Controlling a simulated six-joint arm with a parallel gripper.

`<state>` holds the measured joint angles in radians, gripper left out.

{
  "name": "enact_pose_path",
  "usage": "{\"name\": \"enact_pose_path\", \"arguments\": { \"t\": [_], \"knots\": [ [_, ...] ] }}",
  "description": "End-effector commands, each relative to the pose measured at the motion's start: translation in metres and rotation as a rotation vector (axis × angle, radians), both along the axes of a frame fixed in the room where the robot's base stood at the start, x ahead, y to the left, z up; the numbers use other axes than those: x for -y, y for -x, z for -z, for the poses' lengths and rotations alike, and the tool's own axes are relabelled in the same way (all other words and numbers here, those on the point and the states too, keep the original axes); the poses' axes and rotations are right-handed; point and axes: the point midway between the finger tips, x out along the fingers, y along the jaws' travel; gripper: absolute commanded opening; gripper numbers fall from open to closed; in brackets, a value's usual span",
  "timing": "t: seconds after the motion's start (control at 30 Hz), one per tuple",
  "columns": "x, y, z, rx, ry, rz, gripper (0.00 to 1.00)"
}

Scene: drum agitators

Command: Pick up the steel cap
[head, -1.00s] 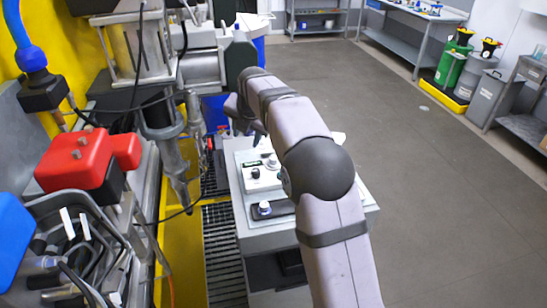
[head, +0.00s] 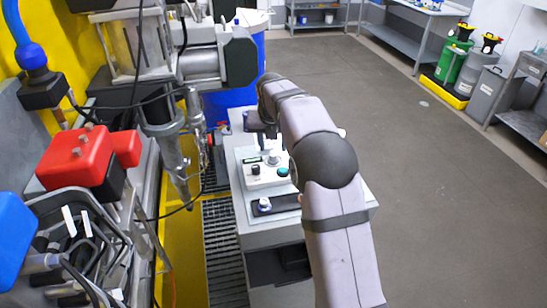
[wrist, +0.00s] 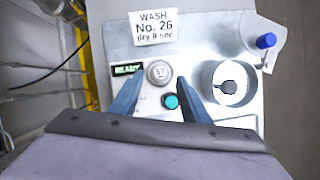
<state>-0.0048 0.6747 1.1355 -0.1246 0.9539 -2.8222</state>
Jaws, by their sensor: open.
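The steel cap (wrist: 158,73) looks like a round grey metal piece with small dark marks on the control panel, beside a lit READY display (wrist: 128,69). In the wrist view my gripper (wrist: 160,76) is open, with one blue-grey finger on each side of the cap in the picture. I see no contact, and the height gap is hard to judge. In the head view my gripper (head: 263,138) hangs over the far part of the white control box (head: 266,180), and the cap (head: 274,158) shows small near the fingers.
A teal button (wrist: 171,101) sits close to the cap, between the fingers. A dark knob on a white disc (wrist: 229,86) and a blue-topped piece (wrist: 266,41) lie to the right. A WASH label (wrist: 153,28) is above.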

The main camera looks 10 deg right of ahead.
Motion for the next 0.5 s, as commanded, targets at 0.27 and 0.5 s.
{"name": "enact_pose_path", "arguments": {
  "t": [0.27,0.5],
  "knots": [
    [0.004,-0.004,0.026,-0.007,0.0,0.001,0.42],
    [0.005,-0.013,0.047,-0.003,-0.001,0.0,0.42]
  ]
}}
